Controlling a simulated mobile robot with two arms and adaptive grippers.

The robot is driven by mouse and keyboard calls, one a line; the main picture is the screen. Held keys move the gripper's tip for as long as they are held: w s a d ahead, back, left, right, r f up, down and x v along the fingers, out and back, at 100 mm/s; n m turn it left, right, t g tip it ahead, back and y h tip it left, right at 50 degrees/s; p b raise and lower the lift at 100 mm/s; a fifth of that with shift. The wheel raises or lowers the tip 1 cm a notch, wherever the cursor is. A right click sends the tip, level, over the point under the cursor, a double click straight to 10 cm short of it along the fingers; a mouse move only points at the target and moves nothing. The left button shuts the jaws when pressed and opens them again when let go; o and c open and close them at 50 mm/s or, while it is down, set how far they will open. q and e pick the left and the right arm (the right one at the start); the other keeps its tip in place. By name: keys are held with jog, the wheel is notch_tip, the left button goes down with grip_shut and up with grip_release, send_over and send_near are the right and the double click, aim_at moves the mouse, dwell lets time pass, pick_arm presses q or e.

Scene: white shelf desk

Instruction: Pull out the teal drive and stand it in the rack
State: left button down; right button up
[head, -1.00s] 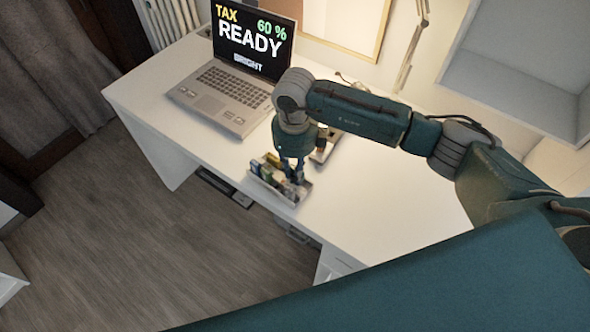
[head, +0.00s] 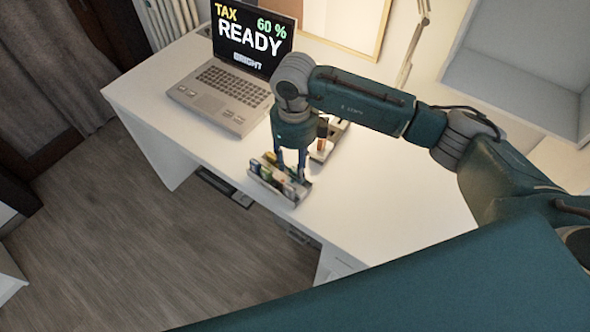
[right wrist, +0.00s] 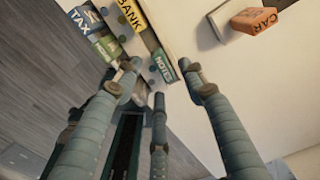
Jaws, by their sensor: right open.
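The teal drive, marked NOTES (right wrist: 163,65), shows in the right wrist view at the near end of the row of drives and appears to stand in the rack. The small grey rack (head: 272,187) sits near the front edge of the white desk. My right gripper (head: 291,172) is open and points down over the rack's right end. In the right wrist view its fingers (right wrist: 160,80) are spread around the teal drive, apart from it as far as I can tell. The drive's lower part is hidden. My left gripper is not in view.
The rack also holds a yellow BANK drive (right wrist: 130,14), a blue TAX drive (right wrist: 82,20) and a green one (right wrist: 107,46). An orange CAR drive (right wrist: 254,20) is at a grey tray behind. The open laptop (head: 235,80) reads READY. The desk's right side (head: 400,200) is clear.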

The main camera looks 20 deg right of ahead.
aim_at(295, 173)
notch_tip(295, 173, up, 9)
jog(key=shift+f, duration=0.15)
dwell(0.6)
